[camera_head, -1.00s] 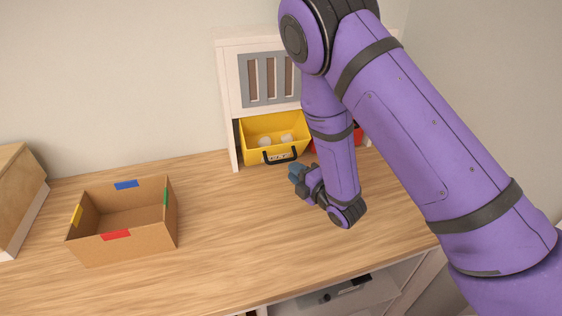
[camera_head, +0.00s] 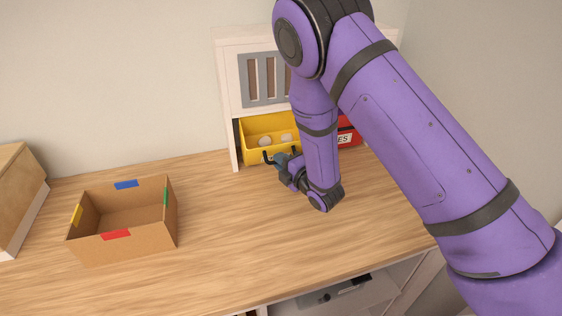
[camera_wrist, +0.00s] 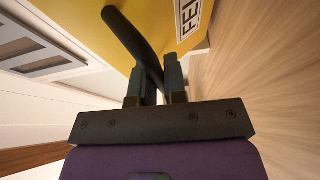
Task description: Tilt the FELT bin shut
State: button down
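The yellow FELT bin (camera_head: 256,130) is tilted open in the lower part of the white cabinet, with pale round things inside. In the wrist view its yellow front (camera_wrist: 90,22) carries a label (camera_wrist: 190,14) reading "FEL", the rest cut off. Its black handle (camera_wrist: 130,35) runs down between the fingers of my gripper (camera_wrist: 153,80). The fingers stand apart around the bar, with a thin gap seeming to show on the right side. In the head view my gripper (camera_head: 279,161) is at the bin's front and hides part of the handle and the label.
A cardboard box (camera_head: 125,245) with coloured tape stands on the left of the wooden desk (camera_head: 225,220). The desk between box and cabinet is clear.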

aim_at(277, 149)
jog(key=shift+w+a+r+m+g+h, duration=0.2)
jog(key=shift+w+r+m+g+h, duration=0.25)
jog(key=shift+w+r+g, duration=0.4)
jog(key=shift+w+a+r+m+g+h, duration=0.2)
jog(key=shift+w+r+g+h, duration=0.3)
jog(key=shift+w+g, duration=0.15)
jog(key=shift+w+a+r+m+g+h, duration=0.15)
jog(key=shift+w+r+g+h, duration=0.2)
jog(key=shift+w+r+g, duration=0.2)
jog(key=shift+w+a, duration=0.15)
jog(key=shift+w, duration=0.45)
jog(key=shift+r, duration=0.1)
jog(key=c, duration=1.5)
grip_release()
jog(key=v, duration=1)
jog(key=shift+s+d, duration=0.25)
jog(key=shift+s, duration=0.05)
